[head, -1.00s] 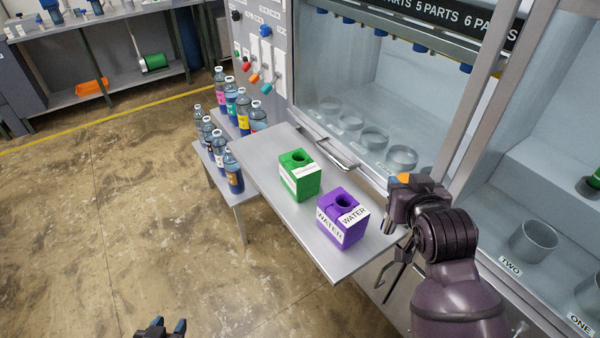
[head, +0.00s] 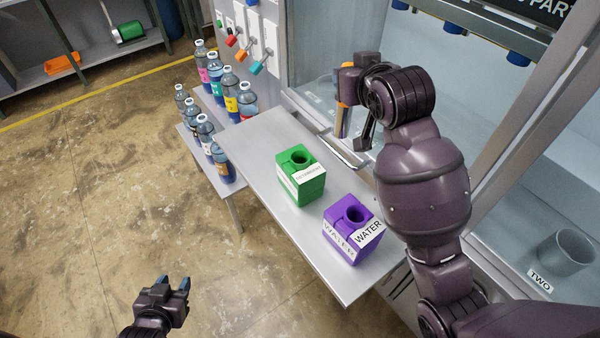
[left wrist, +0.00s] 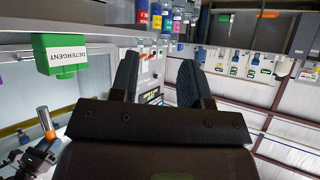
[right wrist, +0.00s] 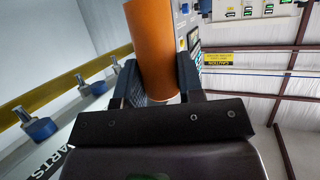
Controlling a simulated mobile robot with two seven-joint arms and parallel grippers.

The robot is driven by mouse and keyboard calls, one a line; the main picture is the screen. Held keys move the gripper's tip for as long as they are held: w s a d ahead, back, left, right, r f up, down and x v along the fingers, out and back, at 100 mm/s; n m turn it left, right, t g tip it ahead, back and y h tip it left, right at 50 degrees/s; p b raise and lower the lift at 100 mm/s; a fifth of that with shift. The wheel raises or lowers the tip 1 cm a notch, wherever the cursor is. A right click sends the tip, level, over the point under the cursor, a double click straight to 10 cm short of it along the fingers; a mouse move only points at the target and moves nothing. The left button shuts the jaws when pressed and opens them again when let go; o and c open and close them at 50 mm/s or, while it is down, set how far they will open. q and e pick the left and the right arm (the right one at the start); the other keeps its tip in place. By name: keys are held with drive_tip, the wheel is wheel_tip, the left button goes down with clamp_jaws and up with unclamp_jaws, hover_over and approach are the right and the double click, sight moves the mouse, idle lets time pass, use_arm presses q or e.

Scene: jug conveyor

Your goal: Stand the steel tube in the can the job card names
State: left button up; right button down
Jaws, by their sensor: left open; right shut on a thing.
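The steel tube (head: 340,125) with an orange sleeve is in my right gripper (head: 348,104), roughly upright in front of the cabinet bay, beyond the green jug. The orange part (right wrist: 155,45) fills the space between the fingers in the right wrist view. The tube's bright end (left wrist: 44,116) shows in the left wrist view. My left gripper (head: 175,284) is open and empty above the floor at lower left. A round grey can (head: 567,250) labelled TWO stands in the right bay. My right arm hides the middle bay's cans. I cannot make out a job card.
A green DETERGENT jug (head: 298,176) and a purple WATER jug (head: 350,228) stand on the metal shelf (head: 258,150). Several labelled bottles (head: 230,92) stand left of it. Cabinet posts (head: 525,120) divide the bays. The floor at left is clear.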

drive_tip(key=w+a+r+n+y, duration=0.2)
drive_tip(key=w+a, duration=0.1)
drive_tip(key=a, duration=0.6)
wheel_tip(320, 180, down, 20)
drive_tip(key=g+b, duration=0.1)
drive_tip(key=shift+s+f+y, duration=0.15)
drive_tip(key=shift+y, duration=0.15)
drive_tip(key=shift+f+b, duration=0.1)
drive_tip(key=shift+b, duration=0.2)
drive_tip(key=c, duration=0.8)
unclamp_jaws()
drive_tip(key=shift+o, duration=0.2)
